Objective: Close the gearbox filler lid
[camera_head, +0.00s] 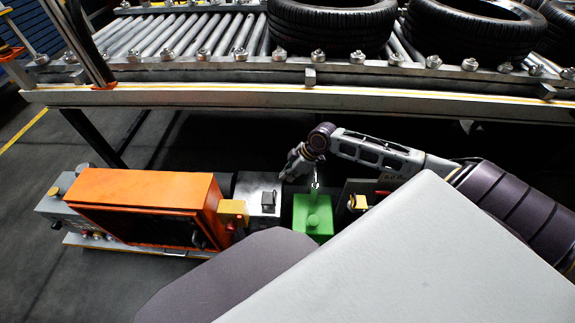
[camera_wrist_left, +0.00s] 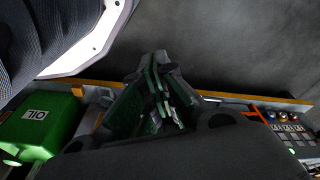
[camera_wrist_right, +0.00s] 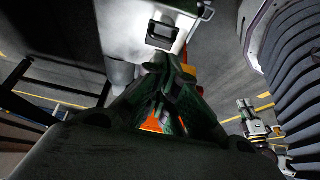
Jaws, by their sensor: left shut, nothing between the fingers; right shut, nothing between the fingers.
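The grey gearbox housing (camera_head: 258,188) stands between an orange cabinet and a green container. A small dark square filler part (camera_head: 268,198) is on it; I cannot tell surely whether its lid is up. In the right wrist view the pale housing (camera_wrist_right: 135,50) shows a dark-framed square opening or lid (camera_wrist_right: 162,34) just beyond the fingertips. My right gripper (camera_head: 286,177) is shut and empty, pointing down near the housing's back right edge; its fingertips (camera_wrist_right: 165,64) appear apart from the filler. My left gripper (camera_wrist_left: 158,62) is shut and empty in its wrist view, hidden from the head view.
The orange cabinet (camera_head: 140,200) stands left of the housing. The green container (camera_head: 313,214) stands right of it; a green can marked OIL (camera_wrist_left: 42,125) shows in the left wrist view. A roller conveyor (camera_head: 180,38) with tyres (camera_head: 330,25) runs behind, its rail (camera_head: 240,98) above the arm.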

